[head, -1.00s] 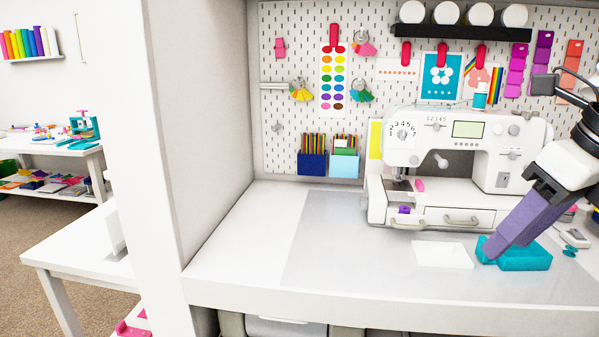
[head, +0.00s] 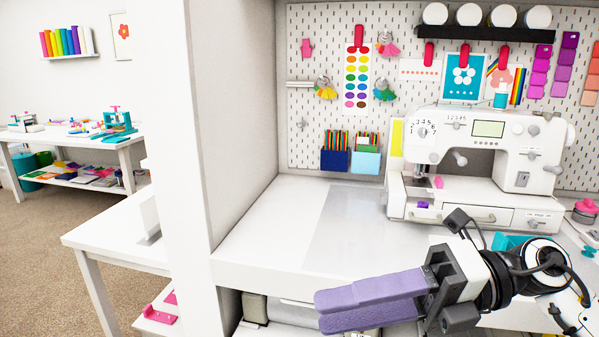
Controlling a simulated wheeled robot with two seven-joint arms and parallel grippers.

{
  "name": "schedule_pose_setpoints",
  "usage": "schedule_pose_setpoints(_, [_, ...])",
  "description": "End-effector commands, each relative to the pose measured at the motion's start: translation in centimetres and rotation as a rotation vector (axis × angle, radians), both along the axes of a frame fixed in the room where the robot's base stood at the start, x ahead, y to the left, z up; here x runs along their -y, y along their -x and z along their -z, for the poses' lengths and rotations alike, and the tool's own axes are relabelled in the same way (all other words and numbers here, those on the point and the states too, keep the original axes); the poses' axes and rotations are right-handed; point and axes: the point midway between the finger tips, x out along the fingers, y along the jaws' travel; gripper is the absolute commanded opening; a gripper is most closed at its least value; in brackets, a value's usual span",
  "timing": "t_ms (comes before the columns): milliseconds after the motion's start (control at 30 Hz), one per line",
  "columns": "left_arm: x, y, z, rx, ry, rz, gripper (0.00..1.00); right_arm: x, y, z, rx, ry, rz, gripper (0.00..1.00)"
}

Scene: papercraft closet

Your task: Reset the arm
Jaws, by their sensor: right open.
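My right gripper (head: 318,310), with long purple fingers, comes in from the lower right in the head view. It points left, in front of the white desk's front edge (head: 290,275). Its fingers are a little apart, with nothing between them. The arm behind it covers part of the right side of the desk. A teal block (head: 512,241) on the desk is partly hidden behind the wrist. My left gripper is not in view.
A white sewing machine (head: 487,150) stands at the back of the desk below a pegboard (head: 305,140). A white closet wall (head: 230,120) rises on the left. A side table (head: 115,235) stands beyond it. The desk's left part is clear.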

Motion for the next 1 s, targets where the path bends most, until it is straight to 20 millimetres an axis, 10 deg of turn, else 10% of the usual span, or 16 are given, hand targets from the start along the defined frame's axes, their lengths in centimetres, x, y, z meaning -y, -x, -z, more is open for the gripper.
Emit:
schedule_pose_setpoints(233, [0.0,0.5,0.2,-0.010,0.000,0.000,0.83,0.4,-5.2,1.6,-0.542,-0.663,0.344,0.41])
schedule_pose_setpoints(467, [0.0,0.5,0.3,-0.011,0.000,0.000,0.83,6.9,-8.9,16.1,-1.102,-0.977,0.878,0.41])
schedule_pose_setpoints(800, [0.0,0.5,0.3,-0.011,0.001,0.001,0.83,11.5,1.7,38.4,-1.745,-0.980,1.511,0.41])
schedule_pose_setpoints(1000, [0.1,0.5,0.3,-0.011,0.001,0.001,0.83,11.5,9.3,44.9,-1.980,-0.898,1.722,0.41])
